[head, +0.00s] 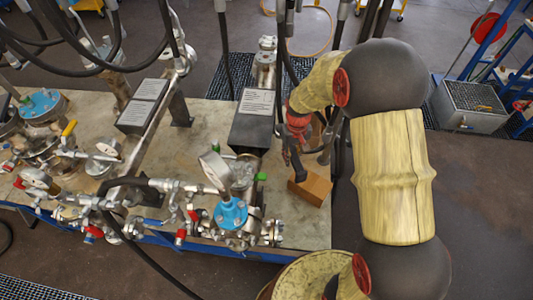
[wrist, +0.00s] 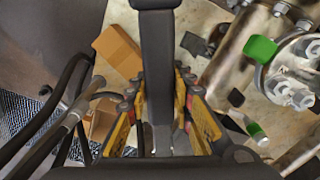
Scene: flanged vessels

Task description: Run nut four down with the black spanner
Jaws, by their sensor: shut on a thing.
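My gripper (head: 297,130) is at the end of the arm, above the right part of the bench. In the wrist view its yellow-and-black fingers (wrist: 160,125) are shut on the black spanner (wrist: 157,65), a long dark bar running up the picture. In the head view the spanner (head: 298,166) hangs down beside a wooden block. A flange with several bright nuts (wrist: 297,88) shows at the right of the wrist view, apart from the spanner. The flanged vessel (head: 243,178) stands left of my gripper in the head view. I cannot tell which nut is number four.
The wooden block (head: 311,188) lies on the bench, close below the spanner. Green parts (wrist: 260,48) sit by the flange. A dark box with a label (head: 252,120) stands behind. Hoses hang nearby.

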